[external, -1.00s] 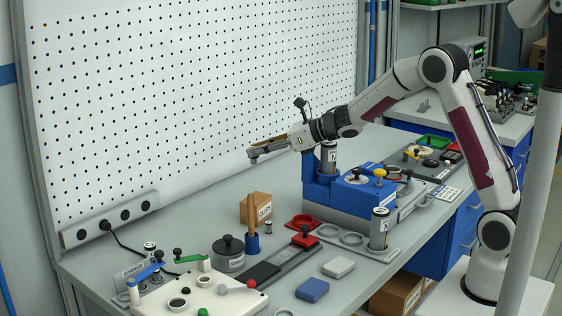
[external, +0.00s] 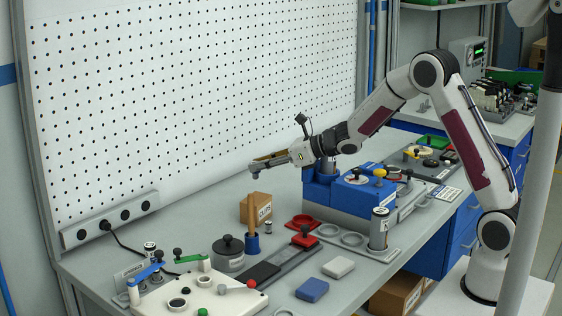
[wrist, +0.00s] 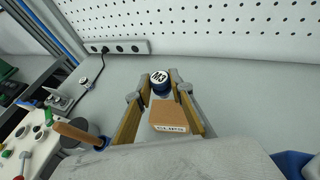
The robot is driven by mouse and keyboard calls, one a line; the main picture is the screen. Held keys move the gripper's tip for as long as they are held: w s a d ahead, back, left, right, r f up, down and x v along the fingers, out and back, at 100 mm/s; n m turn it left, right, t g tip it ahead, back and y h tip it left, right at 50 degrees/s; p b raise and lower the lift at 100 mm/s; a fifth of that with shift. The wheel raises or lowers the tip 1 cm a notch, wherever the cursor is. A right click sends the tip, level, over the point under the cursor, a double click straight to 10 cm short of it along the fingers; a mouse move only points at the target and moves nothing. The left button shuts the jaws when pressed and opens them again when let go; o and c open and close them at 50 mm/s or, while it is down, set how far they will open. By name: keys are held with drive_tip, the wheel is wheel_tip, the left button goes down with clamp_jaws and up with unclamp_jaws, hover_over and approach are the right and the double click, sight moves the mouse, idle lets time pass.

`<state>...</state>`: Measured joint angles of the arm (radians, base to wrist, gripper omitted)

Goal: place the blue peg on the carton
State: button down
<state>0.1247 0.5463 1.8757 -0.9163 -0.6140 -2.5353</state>
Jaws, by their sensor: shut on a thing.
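My gripper (wrist: 159,88) is shut on the blue peg (wrist: 161,86), a short dark blue piece with a round white top marked M3. The peg is between the fingertips in the wrist view; in the external view only a small dark piece shows under the tips of my gripper (external: 257,166). The brown carton (external: 256,209), labelled CLIPS, stands on the bench below my gripper, with a visible gap. In the wrist view the carton (wrist: 168,114) shows between the fingers, lower in the picture than the peg. The peg's underside is hidden.
A wooden-handled tool in a blue holder (external: 252,243) stands close in front of the carton. The pegboard (external: 190,100) rises behind.

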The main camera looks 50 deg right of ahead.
drive_tip(key=shift+f, duration=1.1)
drive_tip(key=shift+f, duration=1.9)
drive_tip(key=shift+f, duration=0.1)
drive_tip(key=c, duration=1.8)
unclamp_jaws()
drive_tip(key=shift+s+d+r, duration=0.15)
drive_tip(key=shift+s+r, duration=0.15)
drive_tip(key=shift+v, duration=5.65)
